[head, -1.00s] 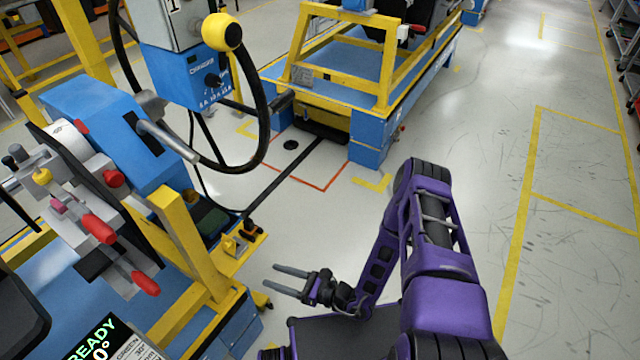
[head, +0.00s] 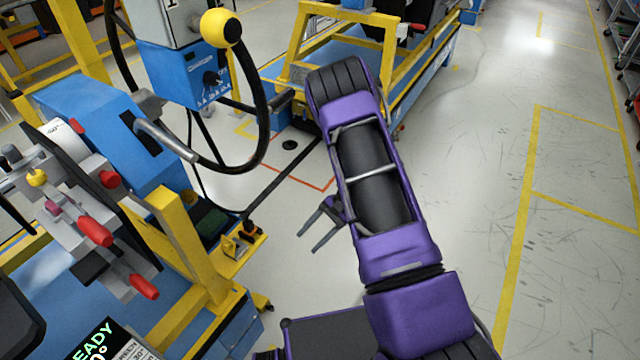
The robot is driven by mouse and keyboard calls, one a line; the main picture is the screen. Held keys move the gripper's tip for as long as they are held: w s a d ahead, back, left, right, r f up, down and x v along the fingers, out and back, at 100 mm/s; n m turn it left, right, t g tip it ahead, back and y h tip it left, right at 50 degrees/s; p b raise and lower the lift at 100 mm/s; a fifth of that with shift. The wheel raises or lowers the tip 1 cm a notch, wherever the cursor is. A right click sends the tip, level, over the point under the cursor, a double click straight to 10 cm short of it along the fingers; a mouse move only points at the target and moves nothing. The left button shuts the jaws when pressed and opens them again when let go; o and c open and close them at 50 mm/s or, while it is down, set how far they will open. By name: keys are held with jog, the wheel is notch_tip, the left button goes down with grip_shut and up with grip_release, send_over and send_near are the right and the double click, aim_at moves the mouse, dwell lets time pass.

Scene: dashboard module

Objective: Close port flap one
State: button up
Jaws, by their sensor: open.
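No port flap can be made out for certain. A grey and blue box (head: 185,62) with a dial and partly cut-off lettering stands at the upper left. My gripper (head: 307,243) hangs over the pale floor near the middle, its two grey fingers apart and pointing lower left. It is empty and touches nothing that I can see. My purple arm hides part of the gripper's base.
A blue machine with red-tipped handles (head: 94,232) stands at left. A yellow ball knob (head: 221,28) and a thick black cable loop (head: 262,120) are above it. A yellow and blue frame cart (head: 390,60) stands behind my arm.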

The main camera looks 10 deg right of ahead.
jog(key=w+d+r+n+t+h, duration=0.1)
jog(key=w+d+r+n+h, duration=0.3)
jog(key=w+r, duration=0.3)
notch_tip(320, 180, up, 4)
jog(key=shift+w+d+r+h, duration=0.1)
jog(key=shift+w+d+h, duration=0.15)
jog(key=shift+w+h, duration=0.15)
